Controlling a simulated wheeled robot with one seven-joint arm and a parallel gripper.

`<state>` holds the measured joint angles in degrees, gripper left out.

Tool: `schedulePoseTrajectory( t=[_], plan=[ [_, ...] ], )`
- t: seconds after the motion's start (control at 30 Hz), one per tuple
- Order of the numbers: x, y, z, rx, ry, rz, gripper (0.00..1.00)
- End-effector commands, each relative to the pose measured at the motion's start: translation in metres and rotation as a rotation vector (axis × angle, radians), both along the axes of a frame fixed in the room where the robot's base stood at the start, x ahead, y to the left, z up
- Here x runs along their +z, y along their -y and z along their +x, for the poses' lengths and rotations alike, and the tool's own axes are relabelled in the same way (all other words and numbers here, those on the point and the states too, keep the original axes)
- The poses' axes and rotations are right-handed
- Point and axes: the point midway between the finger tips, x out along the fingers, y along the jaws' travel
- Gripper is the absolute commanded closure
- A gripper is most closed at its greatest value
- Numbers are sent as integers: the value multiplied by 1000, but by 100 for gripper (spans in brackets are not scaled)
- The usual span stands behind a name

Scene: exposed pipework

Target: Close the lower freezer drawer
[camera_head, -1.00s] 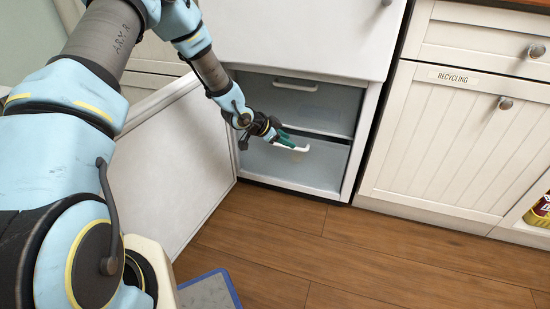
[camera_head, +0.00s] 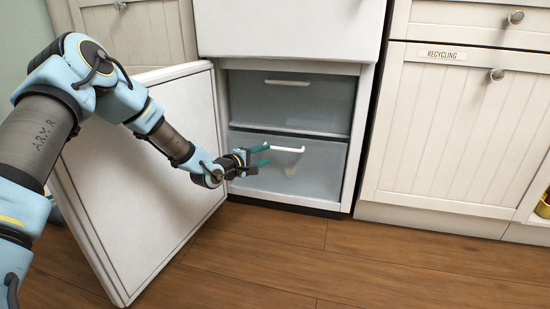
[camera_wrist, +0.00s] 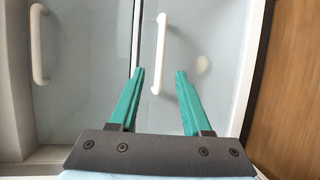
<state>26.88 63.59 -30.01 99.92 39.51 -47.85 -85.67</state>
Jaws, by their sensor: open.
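The lower freezer drawer (camera_head: 315,175) is a pale translucent front with a white bar handle (camera_head: 287,149), at the bottom of the white freezer. It looks in or nearly in; any small gap is hard to judge. My gripper (camera_head: 265,155) is open and empty, with green fingers pointing at the drawer front just left of the handle. In the wrist view, the lower drawer's handle (camera_wrist: 160,50) appears between and beyond the open fingertips (camera_wrist: 160,72). Contact cannot be told.
The upper drawer (camera_head: 310,105) sits in the freezer above, with its own handle (camera_head: 287,82). The white freezer door (camera_head: 150,180) stands open at the left, behind and beside my arm. A cream recycling cabinet (camera_head: 450,130) is at the right. Wooden floor (camera_head: 300,250) in front is clear.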

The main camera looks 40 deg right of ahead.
Motion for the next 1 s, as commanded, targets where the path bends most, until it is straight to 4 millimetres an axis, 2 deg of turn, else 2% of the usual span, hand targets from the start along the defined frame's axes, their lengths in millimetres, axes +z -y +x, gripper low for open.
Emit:
schedulePoseTrajectory(
  t=[0.3,0.5,0.67,0.9,1.0],
  plan=[
    [-16,57,9,-3,5,0,52],
    [-19,82,13,-3,3,1,52],
    [-18,89,15,-1,4,2,52],
    [-17,90,15,-2,3,3,52],
    [-17,90,15,-2,3,3,61]
  ],
)
